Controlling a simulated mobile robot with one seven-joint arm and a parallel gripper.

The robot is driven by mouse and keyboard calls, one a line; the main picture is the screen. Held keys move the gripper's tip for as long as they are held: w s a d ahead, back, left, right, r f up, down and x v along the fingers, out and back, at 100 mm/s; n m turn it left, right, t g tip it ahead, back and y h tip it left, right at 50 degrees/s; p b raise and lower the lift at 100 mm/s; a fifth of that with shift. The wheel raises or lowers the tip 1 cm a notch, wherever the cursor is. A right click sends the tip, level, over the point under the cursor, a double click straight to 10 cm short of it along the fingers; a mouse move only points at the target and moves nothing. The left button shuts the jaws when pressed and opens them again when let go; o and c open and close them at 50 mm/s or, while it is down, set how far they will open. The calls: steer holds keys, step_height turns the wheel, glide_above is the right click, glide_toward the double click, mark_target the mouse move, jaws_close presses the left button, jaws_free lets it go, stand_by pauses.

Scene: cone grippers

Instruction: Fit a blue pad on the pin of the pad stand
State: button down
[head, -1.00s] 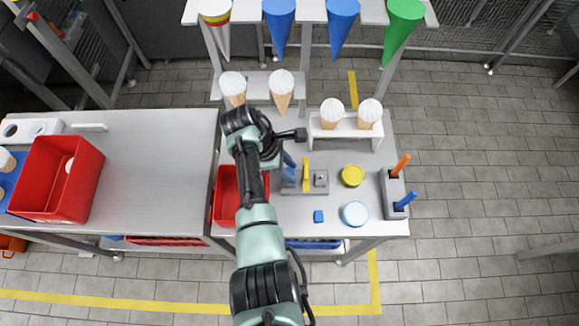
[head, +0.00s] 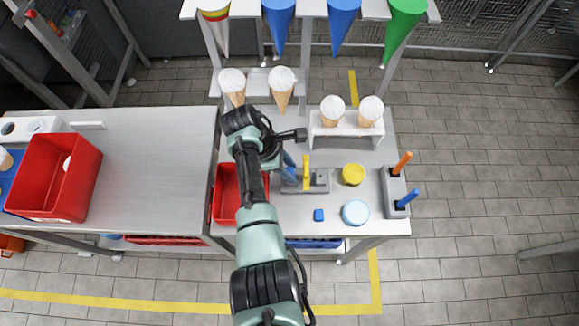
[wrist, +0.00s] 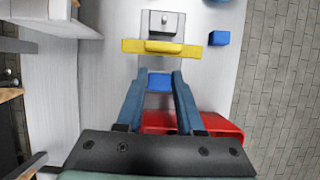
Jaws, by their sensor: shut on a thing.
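The pad stand (head: 320,181) is a grey block on the right-hand table, with a yellow bar (head: 306,172) standing across it. In the wrist view the stand (wrist: 164,24) is beyond the yellow bar (wrist: 162,47), and a small metal pin shows on it. My gripper (wrist: 160,84) is shut on a blue pad (wrist: 159,82), held between its two blue fingertips on the near side of the yellow bar. In the head view my arm hides most of the gripper and the pad. A second blue pad (head: 319,215) lies loose on the table; it also shows in the wrist view (wrist: 219,38).
A red bin (head: 226,212) is left of the stand, close under my gripper. A yellow round piece (head: 353,174), a light blue one (head: 355,212) and a grey block with two handles (head: 394,188) stand to the right. A cone rack (head: 345,128) is behind.

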steer(key=shift+f, duration=0.35)
stand_by(0.4)
steer(key=shift+c, duration=0.7)
jaws_free()
steer(key=shift+r, duration=0.1)
steer(key=shift+r+p, duration=2.3)
steer(key=shift+r, duration=0.15)
